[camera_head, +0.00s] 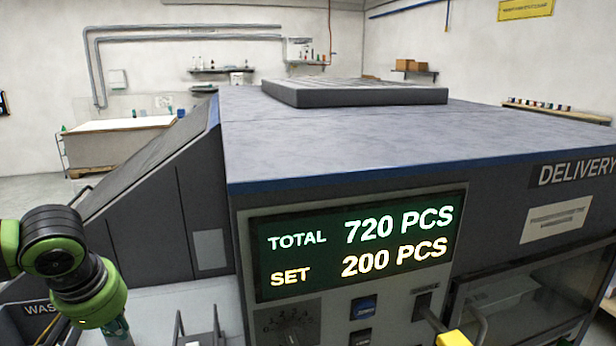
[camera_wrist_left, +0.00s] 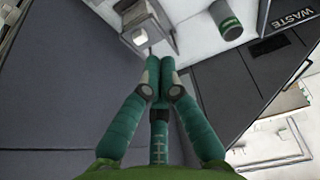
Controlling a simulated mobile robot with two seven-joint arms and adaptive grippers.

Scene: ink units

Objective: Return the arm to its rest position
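My left arm (camera_head: 62,255), green and black, comes in at the lower left of the head view, in front of the machine. Its gripper is mostly cut off by the bottom edge there. In the left wrist view, my left gripper (camera_wrist_left: 160,68) has its teal fingers drawn together at the tips, with nothing seen between them. It points toward grey machine surfaces, and I cannot tell how far off they are. My right arm and gripper are not in view.
The grey machine (camera_head: 390,140) fills the middle, its lit display (camera_head: 355,243) reading TOTAL 720 PCS, SET 200 PCS. A DELIVERY bay (camera_head: 520,305) is at right. A grey cylinder with green bands (camera_wrist_left: 226,20) lies near the WASTE label (camera_wrist_left: 291,17).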

